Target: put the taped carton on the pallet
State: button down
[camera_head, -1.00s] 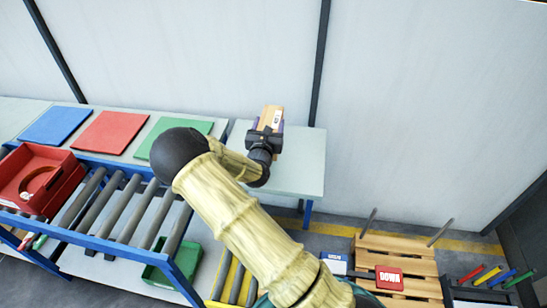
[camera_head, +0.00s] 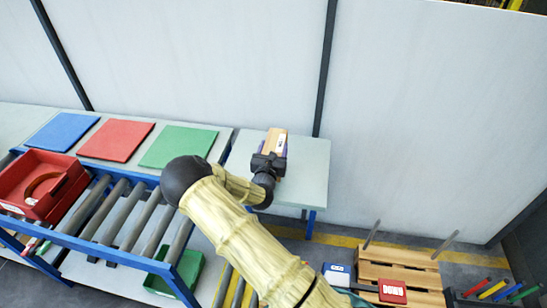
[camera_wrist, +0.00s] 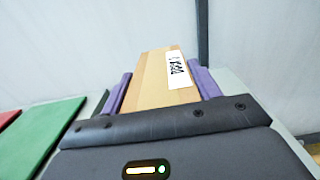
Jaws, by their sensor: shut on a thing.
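The tan carton (camera_head: 275,143) is in my gripper (camera_head: 271,153), above the pale table at the end of the conveyor. In the wrist view the carton (camera_wrist: 160,85) lies between two purple fingers, with a white printed label on its top right. My gripper (camera_wrist: 163,92) is shut on it. The carton's underside is hidden, so I cannot tell whether it touches the table. The wooden pallet (camera_head: 393,272) stands on the floor at the lower right, with two upright posts at its back. A red box (camera_head: 392,291) and a blue-and-white box (camera_head: 337,272) show at its front and left.
Blue, red (camera_head: 115,140) and green mats lie on the bench to the left. A red tray (camera_head: 40,185) sits on the roller conveyor (camera_head: 120,210), with a green bin (camera_head: 178,272) below. A dark holder with coloured rods (camera_head: 495,291) stands right of the pallet. A wall closes the back.

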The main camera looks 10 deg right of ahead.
jog(key=shift+f, duration=2)
jog(key=shift+d+f, duration=0.1)
jog(key=shift+c, duration=1.9)
grip_release()
jog(key=shift+s, duration=0.1)
jog(key=b+v, duration=0.1)
jog(key=v, duration=1.1)
